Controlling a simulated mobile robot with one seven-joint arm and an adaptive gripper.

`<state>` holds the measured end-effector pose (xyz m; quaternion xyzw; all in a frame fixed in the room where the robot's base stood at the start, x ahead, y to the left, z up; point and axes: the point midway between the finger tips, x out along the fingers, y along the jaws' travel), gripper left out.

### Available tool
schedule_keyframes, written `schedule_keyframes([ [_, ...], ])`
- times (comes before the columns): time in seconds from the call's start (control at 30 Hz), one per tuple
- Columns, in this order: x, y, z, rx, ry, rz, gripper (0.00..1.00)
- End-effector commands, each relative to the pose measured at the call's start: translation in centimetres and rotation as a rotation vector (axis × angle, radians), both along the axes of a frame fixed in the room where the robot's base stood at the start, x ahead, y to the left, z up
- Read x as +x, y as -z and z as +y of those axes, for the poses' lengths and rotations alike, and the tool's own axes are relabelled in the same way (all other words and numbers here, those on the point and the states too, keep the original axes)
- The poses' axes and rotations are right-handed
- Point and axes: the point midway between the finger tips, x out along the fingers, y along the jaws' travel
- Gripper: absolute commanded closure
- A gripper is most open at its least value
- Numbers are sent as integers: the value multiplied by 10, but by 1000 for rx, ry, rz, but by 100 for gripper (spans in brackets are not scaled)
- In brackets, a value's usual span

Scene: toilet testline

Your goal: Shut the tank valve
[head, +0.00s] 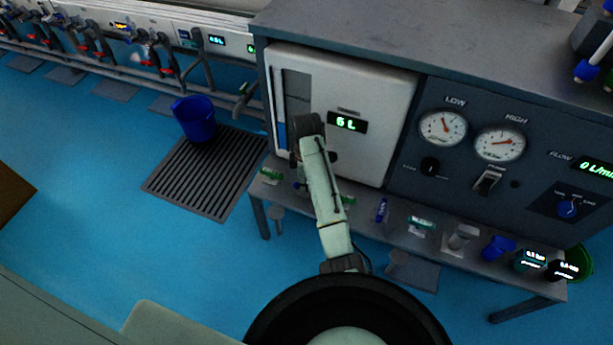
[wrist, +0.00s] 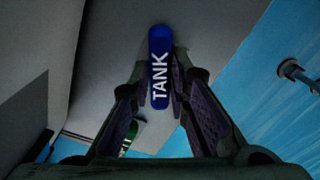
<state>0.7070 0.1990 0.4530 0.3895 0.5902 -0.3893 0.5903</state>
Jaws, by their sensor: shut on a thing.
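The tank valve handle (wrist: 159,62) is a blue lever with white letters TANK in the wrist view. My gripper (wrist: 161,80) has one finger on each side of it and is shut on it. In the head view my arm reaches the white tank panel (head: 377,100), and its wrist hides much of the gripper and the valve. The green tank display (head: 347,124) reads 6 L. A level strip (head: 282,135) at the panel's left shows blue in its lower part.
A dark console (head: 470,180) with LOW and HIGH gauges stands to the right; its flow display (head: 595,166) reads 0 L/min. A blue bucket (head: 195,118) sits on a floor grate (head: 205,172) at left.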

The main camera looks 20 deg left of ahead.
Motion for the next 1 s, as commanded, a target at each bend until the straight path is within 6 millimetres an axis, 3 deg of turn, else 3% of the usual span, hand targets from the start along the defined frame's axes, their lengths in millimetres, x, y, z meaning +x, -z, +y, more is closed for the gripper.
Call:
schedule_keyframes([
  [0.5, 0, -2, 0, -2, 364, 2, 100],
  [1.0, 0, 0, 0, 0, 456, 1, 100],
])
